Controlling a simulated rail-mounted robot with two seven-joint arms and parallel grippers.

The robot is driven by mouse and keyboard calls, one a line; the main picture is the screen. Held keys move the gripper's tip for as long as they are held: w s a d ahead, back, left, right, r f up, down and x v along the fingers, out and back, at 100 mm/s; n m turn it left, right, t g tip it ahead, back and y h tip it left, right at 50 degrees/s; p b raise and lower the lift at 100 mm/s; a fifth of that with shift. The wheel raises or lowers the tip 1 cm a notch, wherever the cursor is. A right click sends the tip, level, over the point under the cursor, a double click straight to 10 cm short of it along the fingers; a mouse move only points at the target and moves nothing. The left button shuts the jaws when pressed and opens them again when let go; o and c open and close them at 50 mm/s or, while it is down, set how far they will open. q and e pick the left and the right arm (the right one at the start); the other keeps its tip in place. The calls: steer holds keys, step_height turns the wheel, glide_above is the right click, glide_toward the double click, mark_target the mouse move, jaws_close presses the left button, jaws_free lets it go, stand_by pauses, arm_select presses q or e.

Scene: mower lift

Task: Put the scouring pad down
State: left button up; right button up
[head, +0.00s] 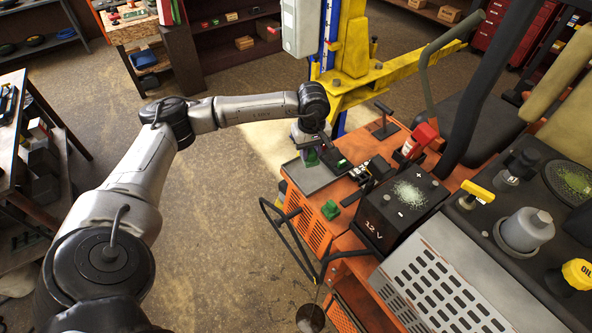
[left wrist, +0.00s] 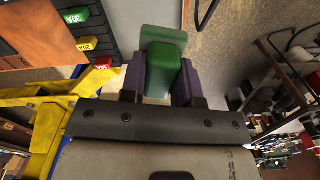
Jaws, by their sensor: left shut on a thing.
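My left gripper (head: 312,156) is above the grey tray (head: 318,183) on the orange machine's deck. In the left wrist view its two purple fingers (left wrist: 160,78) are shut on the green scouring pad (left wrist: 165,38), at the darker green block on it. The lighter green face shows beyond the fingertips. In the head view only a little of the pad shows, beneath the gripper. I cannot tell whether the pad touches the tray. My right gripper is not in view.
A dark fuse box (head: 342,162) with coloured fuses stands close beside the gripper. A small green block (head: 330,210) sits on the deck in front. The yellow lift post (head: 351,40) rises behind.

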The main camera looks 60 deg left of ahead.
arm_select(q)
steer(key=a+n, duration=0.3)
steer(key=a, duration=0.2)
steer(key=p, duration=0.1)
glide_above(298, 171)
step_height(298, 171, down, 6)
steer(key=shift+f, duration=0.15)
steer(key=shift+f+p, duration=0.6)
steer(key=shift+f, duration=1.7)
steer(key=shift+f, duration=0.2)
steer(key=o, duration=0.9)
steer(key=shift+r, duration=0.1)
steer(key=shift+c, duration=0.2)
